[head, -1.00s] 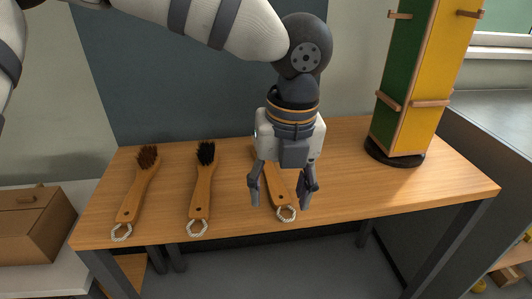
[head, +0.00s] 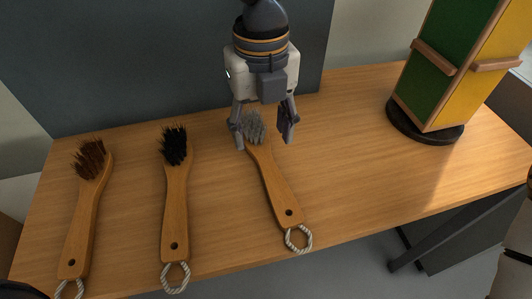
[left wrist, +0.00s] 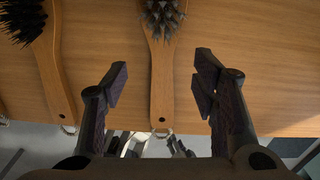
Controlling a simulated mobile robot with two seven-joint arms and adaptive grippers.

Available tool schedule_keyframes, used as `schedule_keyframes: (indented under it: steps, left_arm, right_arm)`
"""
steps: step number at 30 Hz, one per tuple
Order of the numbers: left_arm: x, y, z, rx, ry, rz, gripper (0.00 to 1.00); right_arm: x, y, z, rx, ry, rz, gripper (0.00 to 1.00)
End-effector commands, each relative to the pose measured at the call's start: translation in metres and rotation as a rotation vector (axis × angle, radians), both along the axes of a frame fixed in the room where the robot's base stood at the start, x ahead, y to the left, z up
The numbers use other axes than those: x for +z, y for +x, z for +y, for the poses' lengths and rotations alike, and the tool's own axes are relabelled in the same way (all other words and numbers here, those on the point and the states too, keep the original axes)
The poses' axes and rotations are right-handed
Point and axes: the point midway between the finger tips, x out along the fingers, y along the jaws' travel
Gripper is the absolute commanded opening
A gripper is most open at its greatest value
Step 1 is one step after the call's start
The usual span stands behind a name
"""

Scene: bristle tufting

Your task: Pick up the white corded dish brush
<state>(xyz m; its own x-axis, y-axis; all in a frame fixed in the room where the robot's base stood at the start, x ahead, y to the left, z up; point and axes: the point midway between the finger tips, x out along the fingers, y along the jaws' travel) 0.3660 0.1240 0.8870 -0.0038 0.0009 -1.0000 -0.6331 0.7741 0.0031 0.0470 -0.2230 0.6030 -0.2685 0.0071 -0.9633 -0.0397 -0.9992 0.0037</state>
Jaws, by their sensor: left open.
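Three wooden dish brushes lie on the table, each with a pale rope loop at its handle end. The grey-bristled brush (head: 276,185) is the right one, with its bristles away from me; it also shows in the left wrist view (left wrist: 162,75). The black-bristled brush (head: 175,205) is in the middle and the brown-bristled brush (head: 83,220) at the left. The loops look alike in colour. My left gripper (head: 264,137) is open and empty over the head end of the grey-bristled brush. In the left wrist view its fingers (left wrist: 162,84) appear on either side of the handle.
A green and yellow tower (head: 455,65) with wooden pegs stands on a dark round base (head: 425,128) at the back right. The wooden table (head: 365,190) is clear between the grey-bristled brush and the tower. A dark panel (head: 130,60) rises behind the table.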

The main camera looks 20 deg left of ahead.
Motion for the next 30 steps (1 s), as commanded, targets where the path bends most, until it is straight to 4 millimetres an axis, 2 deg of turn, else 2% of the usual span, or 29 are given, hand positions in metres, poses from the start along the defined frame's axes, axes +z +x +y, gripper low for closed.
schedule_keyframes:
  steps: [9,17,24,30]
  left_arm:
    - [-0.054,-0.005,-0.006,-0.001,0.001,0.003,0.54]
    - [-0.055,-0.004,-0.007,-0.002,0.000,-0.004,0.54]
    - [-0.055,-0.004,-0.006,-0.002,0.000,-0.004,0.01]
    - [-0.055,-0.004,-0.007,-0.002,0.000,-0.004,0.00]
  right_arm:
    - [-0.014,-0.013,0.000,0.001,0.000,0.044,0.40]
    - [-0.013,-0.012,0.000,0.002,0.000,0.042,0.40]
    - [-0.013,-0.012,0.000,0.002,0.000,0.042,0.40]
    - [-0.013,-0.012,0.000,0.002,0.000,0.042,0.40]
